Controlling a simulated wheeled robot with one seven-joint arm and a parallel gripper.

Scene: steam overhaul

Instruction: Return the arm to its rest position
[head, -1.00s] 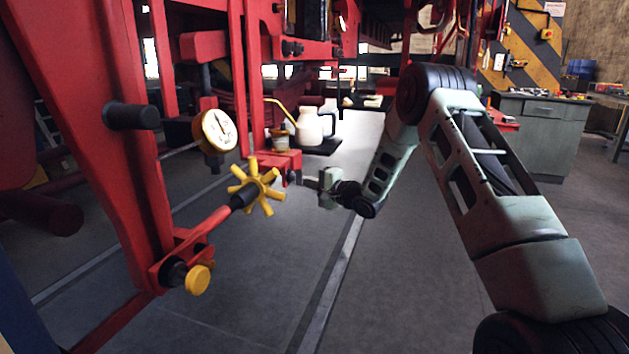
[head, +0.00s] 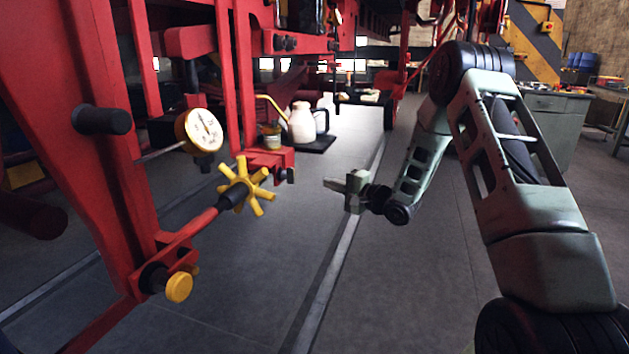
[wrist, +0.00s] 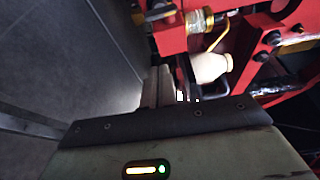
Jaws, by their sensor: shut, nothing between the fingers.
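My gripper (head: 333,184) is at the end of my bent arm, near the middle of the head view. It points left toward the red frame, over open floor. It is shut and empty, and it touches nothing that I can see. The yellow star-shaped handwheel (head: 246,187) on its red rod is to its left, with a clear gap between. In the wrist view the closed fingers (wrist: 158,88) show above the dark edge of the gripper body.
A red locomotive frame (head: 110,150) with a round gauge (head: 203,130) and a yellow knob (head: 179,287) fills the left. A cream oil can (head: 303,123) stands on a dark tray behind the handwheel. A grey workbench (head: 550,125) is at the back right. Floor around my arm is clear.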

